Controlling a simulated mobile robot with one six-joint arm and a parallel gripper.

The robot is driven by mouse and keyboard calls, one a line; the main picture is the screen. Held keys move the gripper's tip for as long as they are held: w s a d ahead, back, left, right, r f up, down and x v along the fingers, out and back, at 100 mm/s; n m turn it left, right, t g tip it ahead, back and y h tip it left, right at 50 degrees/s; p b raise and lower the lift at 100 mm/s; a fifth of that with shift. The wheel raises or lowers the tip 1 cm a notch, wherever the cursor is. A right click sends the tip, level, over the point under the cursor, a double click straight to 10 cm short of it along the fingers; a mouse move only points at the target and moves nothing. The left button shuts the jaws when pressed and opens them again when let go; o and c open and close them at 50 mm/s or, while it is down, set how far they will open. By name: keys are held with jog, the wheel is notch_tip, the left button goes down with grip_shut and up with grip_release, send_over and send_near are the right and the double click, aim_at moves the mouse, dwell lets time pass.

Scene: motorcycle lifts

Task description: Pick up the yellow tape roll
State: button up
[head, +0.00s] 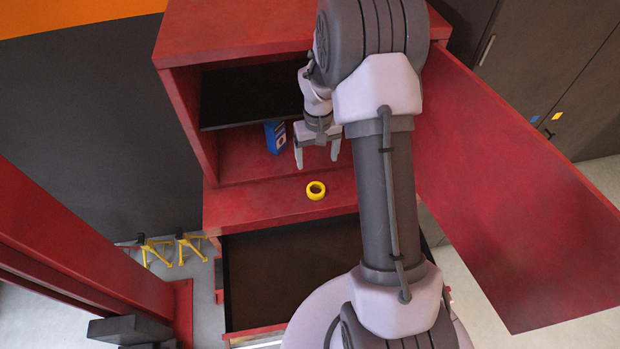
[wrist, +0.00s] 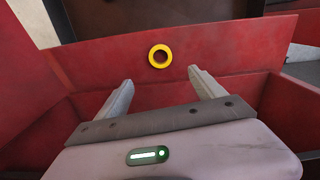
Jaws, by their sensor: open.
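The yellow tape roll (head: 316,190) lies flat on the red cabinet ledge (head: 250,205), near its front edge. In the wrist view the tape roll (wrist: 160,56) shows as a ring with a dark hole, beyond and roughly centred between the fingertips. My gripper (head: 317,160) is open and empty, and appears above the ledge at the mouth of the red cabinet. Its two fingers (wrist: 155,75) are spread apart and the roll is not between them.
A blue box (head: 275,137) stands inside the cabinet, left of my gripper. A dark shelf (head: 250,97) is above it. An open dark drawer (head: 290,275) lies below the ledge. The red door (head: 520,200) stands open at right. Yellow jack stands (head: 150,250) are on the floor at left.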

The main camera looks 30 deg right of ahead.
send_over(316, 188)
notch_tip(316, 188, down, 10)
jog(key=shift+s+r+p, duration=0.15)
jog(key=shift+r+p, duration=0.1)
jog(key=shift+p, duration=0.1)
jog(key=f, duration=0.5)
jog(key=shift+w+p, duration=0.3)
jog(key=shift+p, duration=0.1)
jog(key=shift+s, duration=0.15)
jog(key=shift+r, duration=0.1)
jog(key=c, duration=1.5)
